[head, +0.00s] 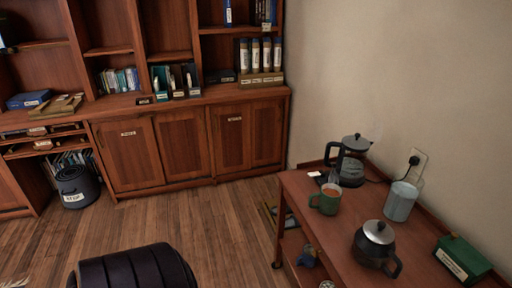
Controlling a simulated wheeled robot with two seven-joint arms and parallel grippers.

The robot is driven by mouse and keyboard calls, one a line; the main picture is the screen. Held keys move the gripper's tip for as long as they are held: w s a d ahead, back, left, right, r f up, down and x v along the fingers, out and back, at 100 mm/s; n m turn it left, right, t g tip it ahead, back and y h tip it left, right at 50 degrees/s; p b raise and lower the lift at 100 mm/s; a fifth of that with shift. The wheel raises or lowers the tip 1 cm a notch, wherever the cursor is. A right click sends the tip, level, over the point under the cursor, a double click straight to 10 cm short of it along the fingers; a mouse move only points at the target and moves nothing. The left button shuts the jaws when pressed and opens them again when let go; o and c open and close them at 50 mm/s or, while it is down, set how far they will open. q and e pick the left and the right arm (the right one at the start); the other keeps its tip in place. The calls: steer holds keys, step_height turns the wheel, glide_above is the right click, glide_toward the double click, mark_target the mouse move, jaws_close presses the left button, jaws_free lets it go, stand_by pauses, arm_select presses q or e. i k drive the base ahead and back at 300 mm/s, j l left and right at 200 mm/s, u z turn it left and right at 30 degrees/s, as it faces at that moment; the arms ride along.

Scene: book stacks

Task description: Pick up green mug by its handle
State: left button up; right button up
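The green mug (327,203) stands upright near the left edge of the wooden side table (335,242) at the right. It holds something reddish-brown, and its handle sticks out to the left, towards the table edge. Neither of my grippers is in view.
Behind the mug stands a coffee maker (349,158). To its right are a pale blue-grey canister (401,201) and a dark pot with a metal lid (375,245); a green box (462,260) lies farther right. A dark padded shape (135,270) fills the bottom left. Open floor (205,222) lies left of the table.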

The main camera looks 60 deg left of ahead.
mark_target(329, 204)
steer(key=u, duration=1.15)
